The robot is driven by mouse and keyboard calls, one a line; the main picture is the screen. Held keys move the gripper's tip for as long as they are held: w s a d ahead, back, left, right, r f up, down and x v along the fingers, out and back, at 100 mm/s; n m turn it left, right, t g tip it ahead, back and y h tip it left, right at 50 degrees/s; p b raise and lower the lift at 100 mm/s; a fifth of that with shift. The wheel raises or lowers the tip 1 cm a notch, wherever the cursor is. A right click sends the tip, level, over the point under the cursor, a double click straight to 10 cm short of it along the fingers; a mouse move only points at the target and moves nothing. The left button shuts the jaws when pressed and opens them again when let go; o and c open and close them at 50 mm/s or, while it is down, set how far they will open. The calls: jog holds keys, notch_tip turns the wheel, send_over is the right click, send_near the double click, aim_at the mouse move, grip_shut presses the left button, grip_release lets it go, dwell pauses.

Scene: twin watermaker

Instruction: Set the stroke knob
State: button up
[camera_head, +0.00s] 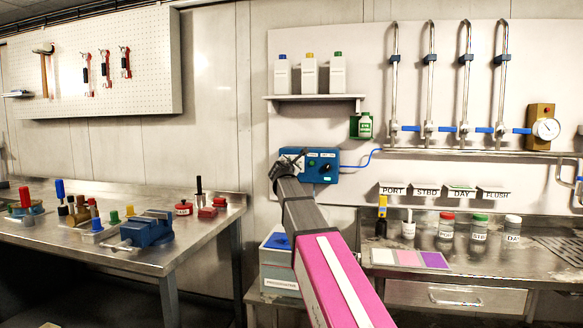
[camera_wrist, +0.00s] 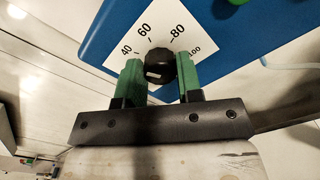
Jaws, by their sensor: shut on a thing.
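The stroke knob (camera_wrist: 160,66) is a round black knob with a short white mark, on a white dial plate printed 40, 60, 80 and 100 (camera_wrist: 189,45). The plate sits on the blue control box (camera_wrist: 105,28), which hangs on the back wall in the head view (camera_head: 325,172). My gripper (camera_wrist: 161,78) has its two green fingers on either side of the knob and is shut on it. The white mark faces toward my gripper's palm in the wrist view. In the head view my gripper and arm hide the box's left part, including the knob.
A blue cable (camera_head: 365,160) runs right from the box. A green holder with a small bottle (camera_head: 365,125) is above right, and a shelf (camera_head: 314,98) with bottles is above. A blue-and-white container (camera_head: 278,268) stands below. Benches lie left and right.

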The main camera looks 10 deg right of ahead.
jog(key=shift+f, duration=0.1)
jog(key=o, duration=0.9)
jog(key=shift+o, duration=0.2)
jog(key=v, duration=1.1)
